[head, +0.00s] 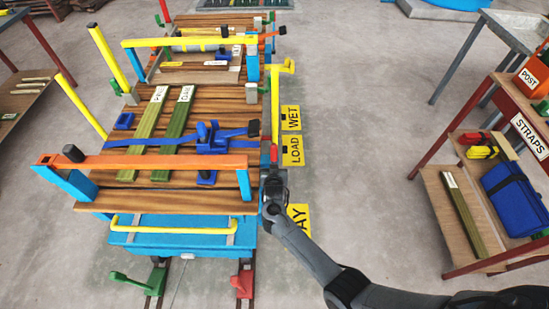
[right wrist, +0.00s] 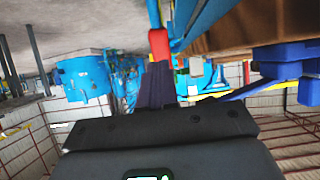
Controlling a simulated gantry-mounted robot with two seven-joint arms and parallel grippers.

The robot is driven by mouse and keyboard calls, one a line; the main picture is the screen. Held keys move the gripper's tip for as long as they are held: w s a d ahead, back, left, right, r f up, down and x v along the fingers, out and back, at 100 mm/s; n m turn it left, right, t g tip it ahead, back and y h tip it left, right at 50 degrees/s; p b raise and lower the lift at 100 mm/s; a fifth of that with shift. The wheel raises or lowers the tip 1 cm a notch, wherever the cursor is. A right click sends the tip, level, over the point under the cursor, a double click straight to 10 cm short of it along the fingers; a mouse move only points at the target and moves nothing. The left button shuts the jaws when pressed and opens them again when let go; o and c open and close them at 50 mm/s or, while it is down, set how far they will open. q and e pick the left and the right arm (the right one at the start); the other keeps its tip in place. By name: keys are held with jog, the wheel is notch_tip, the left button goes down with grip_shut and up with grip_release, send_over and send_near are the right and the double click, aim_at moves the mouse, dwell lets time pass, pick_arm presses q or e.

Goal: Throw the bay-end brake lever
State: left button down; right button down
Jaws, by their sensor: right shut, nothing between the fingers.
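A lever with a red grip (head: 273,153) stands at the right side of the cart, near its front corner. In the right wrist view the red grip (right wrist: 159,43) sits on a thin blue bar. My right gripper (head: 272,178) is at this corner, just below the red grip in the head view. Its dark fingers (right wrist: 159,84) are shut and empty; they overlap the grip's lower end in the picture, and I cannot tell whether they touch it. The lever's foot is hidden. My left gripper is not in view.
The wooden cart deck (head: 215,195) carries green boards (head: 178,120) under a blue strap (head: 150,141). An orange bar (head: 150,161) crosses its front. A yellow post (head: 276,100) stands at the right side. A shelf rack (head: 465,200) is farther right, with clear floor between.

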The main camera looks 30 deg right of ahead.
jog(key=p+v, duration=0.2)
jog(key=v, duration=0.6)
jog(key=shift+a+r, duration=0.2)
jog(key=shift+r, duration=0.05)
jog(key=shift+s, duration=0.1)
